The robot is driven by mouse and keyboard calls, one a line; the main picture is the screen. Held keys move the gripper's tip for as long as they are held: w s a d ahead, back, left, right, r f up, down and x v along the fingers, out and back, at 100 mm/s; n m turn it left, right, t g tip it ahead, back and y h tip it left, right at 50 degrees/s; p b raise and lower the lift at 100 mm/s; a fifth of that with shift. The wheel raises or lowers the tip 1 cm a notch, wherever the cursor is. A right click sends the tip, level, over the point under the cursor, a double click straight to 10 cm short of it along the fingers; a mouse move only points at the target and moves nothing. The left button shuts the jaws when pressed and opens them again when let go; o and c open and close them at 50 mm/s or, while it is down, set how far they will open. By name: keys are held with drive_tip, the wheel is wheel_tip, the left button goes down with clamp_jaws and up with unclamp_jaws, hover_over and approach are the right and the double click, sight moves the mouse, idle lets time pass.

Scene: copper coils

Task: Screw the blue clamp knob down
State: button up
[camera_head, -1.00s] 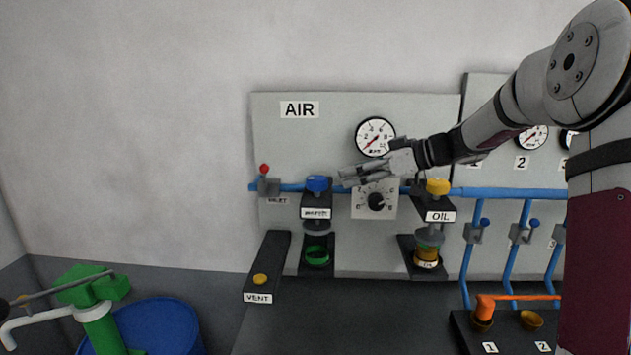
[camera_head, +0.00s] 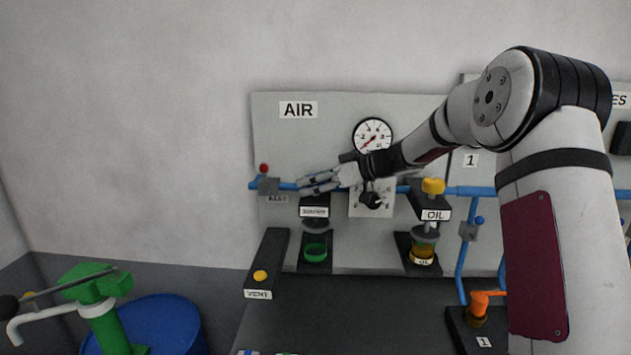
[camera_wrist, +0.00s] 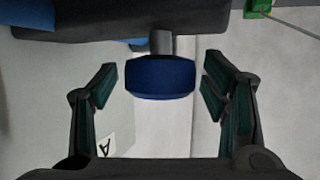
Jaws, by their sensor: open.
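The blue clamp knob (camera_wrist: 160,77) shows in the wrist view, on a short grey stem below a dark block. It sits between the two fingers of my gripper (camera_wrist: 158,85), with a gap on each side. In the head view my gripper (camera_head: 312,184) is in front of the knob and hides it, just above the labelled dark bracket (camera_head: 314,200). The gripper is open and empty. Under the bracket are a grey disc (camera_head: 316,225) and a green ring (camera_head: 315,249).
A blue pipe (camera_head: 470,191) and a red-handled valve (camera_head: 267,184) are close to my gripper. A gauge (camera_head: 372,135) and a black dial (camera_head: 371,199) lie right of it. The OIL station (camera_head: 430,213) stands further right, the VENT block (camera_head: 262,262) lower left.

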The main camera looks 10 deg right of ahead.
drive_tip(key=c, duration=1.2)
